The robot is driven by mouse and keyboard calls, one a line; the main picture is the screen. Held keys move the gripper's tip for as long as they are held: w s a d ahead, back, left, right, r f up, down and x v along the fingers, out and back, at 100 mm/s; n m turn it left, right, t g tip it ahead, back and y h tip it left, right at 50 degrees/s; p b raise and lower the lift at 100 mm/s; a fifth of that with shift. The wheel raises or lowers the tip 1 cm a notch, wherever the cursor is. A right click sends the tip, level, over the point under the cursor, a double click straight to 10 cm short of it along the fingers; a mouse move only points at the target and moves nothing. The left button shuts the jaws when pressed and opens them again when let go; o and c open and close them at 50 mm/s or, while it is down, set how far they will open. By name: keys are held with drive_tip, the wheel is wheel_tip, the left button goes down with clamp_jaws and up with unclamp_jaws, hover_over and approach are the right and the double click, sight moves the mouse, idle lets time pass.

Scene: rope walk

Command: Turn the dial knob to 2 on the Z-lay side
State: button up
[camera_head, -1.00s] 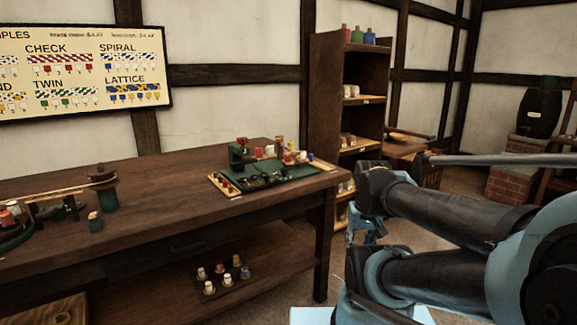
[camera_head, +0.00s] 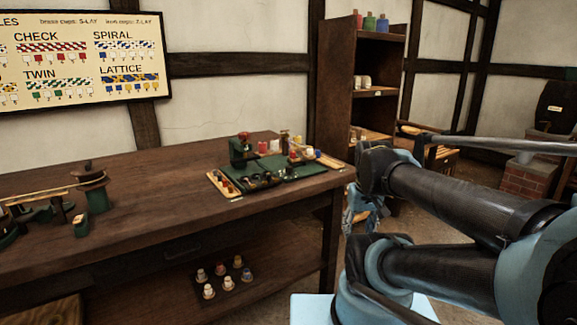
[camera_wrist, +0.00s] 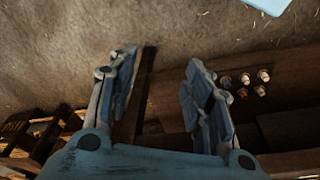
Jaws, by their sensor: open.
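I cannot make out a dial knob or its numbers. A green device (camera_head: 241,151) with a red top stands at the back left of a green mat (camera_head: 290,174) on the workbench. Another green post-like fixture (camera_head: 94,192) stands on the bench at the left. The wall chart (camera_head: 82,62) carries the words S-LAY and Z-LAY in small print. My gripper, low beyond the bench's right end in the head view, shows in the wrist view (camera_wrist: 158,62) with its two fingers apart and nothing between them. It points down at the floor, away from the bench top.
The workbench (camera_head: 150,219) has clear top between the fixture and the mat. Several capped bobbins sit on a dark tray (camera_head: 225,281) on its lower shelf. A tall shelf (camera_head: 338,75) stands behind its right end. A brick base (camera_head: 525,180) is at far right.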

drive_tip(key=w+a+r+n, duration=0.3)
drive_tip(key=w+r+n, duration=0.1)
drive_tip(key=w+r, duration=0.5)
wheel_tip(320, 180, up, 15)
drive_tip(key=n+g, duration=0.2)
drive_tip(key=n, duration=0.9)
hover_over(289, 171)
drive_tip(key=w, duration=0.2)
wheel_tip(289, 171, down, 16)
drive_tip(key=shift+s+f, duration=0.1)
drive_tip(key=shift+s, duration=0.05)
drive_tip(key=shift+c, duration=0.2)
drive_tip(key=c, duration=1)
